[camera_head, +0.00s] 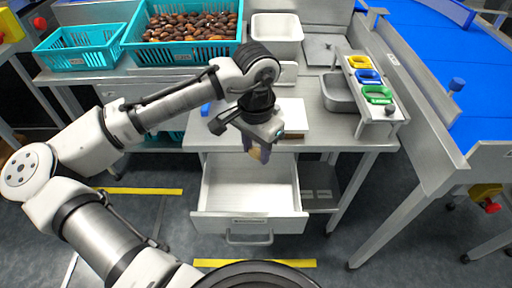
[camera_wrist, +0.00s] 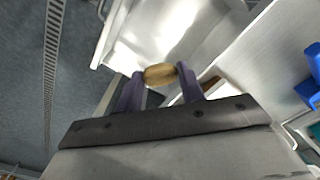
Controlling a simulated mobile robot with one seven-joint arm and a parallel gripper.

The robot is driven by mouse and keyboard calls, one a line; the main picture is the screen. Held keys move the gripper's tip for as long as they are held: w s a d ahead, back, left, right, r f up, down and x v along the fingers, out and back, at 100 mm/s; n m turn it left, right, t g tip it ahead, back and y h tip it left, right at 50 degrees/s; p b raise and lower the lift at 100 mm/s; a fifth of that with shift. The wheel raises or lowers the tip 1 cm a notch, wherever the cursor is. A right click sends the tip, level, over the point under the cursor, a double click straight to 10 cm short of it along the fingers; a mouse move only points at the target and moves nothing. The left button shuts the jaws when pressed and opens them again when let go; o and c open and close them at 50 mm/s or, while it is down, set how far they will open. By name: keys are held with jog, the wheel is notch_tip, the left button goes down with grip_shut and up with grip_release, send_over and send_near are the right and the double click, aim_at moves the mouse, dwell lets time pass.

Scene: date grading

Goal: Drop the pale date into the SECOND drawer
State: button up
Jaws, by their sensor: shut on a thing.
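My gripper (camera_wrist: 160,84) is shut on the pale date (camera_wrist: 160,75), which is tan and held crosswise between the two purple fingertips in the wrist view. In the head view the date (camera_head: 256,153) hangs just below the fingers, above the back part of an open white drawer (camera_head: 250,216). The drawer is pulled out from under the table and looks empty. It also shows in the wrist view (camera_wrist: 128,58) behind the date. I cannot read the label on the drawer's front.
A crate of dark dates (camera_head: 180,56) and a nearly empty teal crate (camera_head: 80,62) stand at the back left. A white bin (camera_head: 277,34), a grey tray (camera_head: 339,95) and a rack with coloured rings (camera_head: 366,76) are on the table. A blue conveyor (camera_head: 440,50) is at right.

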aim_at(256, 150)
notch_tip(256, 150, down, 5)
jog(key=b, duration=0.4)
jog(key=shift+r, duration=0.1)
jog(key=o, duration=0.7)
jog(key=shift+o, duration=0.2)
notch_tip(256, 150, up, 14)
jog(key=shift+f+p, duration=0.1)
jog(key=shift+p, duration=0.6)
